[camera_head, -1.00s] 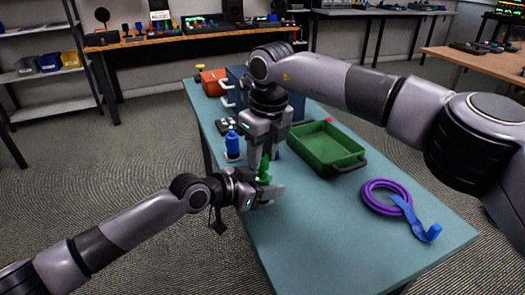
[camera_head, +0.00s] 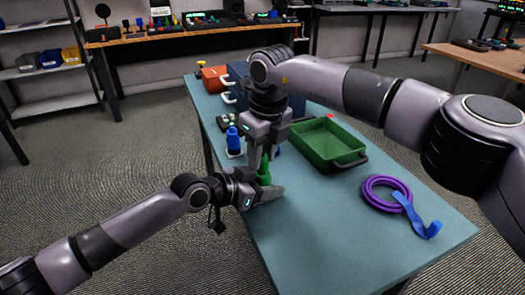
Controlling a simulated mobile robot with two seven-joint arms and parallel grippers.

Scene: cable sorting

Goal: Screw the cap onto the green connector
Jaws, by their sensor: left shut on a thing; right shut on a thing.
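The green connector (camera_head: 263,178) stands upright over the table, with its lower part in my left gripper (camera_head: 266,193). My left gripper reaches in from the left and is shut on it. My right gripper (camera_head: 263,150) points down from above, directly over the connector, and is shut on a green part at the connector's top, which looks like the cap. The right fingers hide most of the cap, so I cannot tell how far it sits on the connector.
The teal table (camera_head: 345,240) is clear at its front. A green tray (camera_head: 325,143) stands right of the grippers. A purple cable coil (camera_head: 386,195) with a blue strap (camera_head: 420,222) lies at the right. A blue connector (camera_head: 233,142) stands close by on the left.

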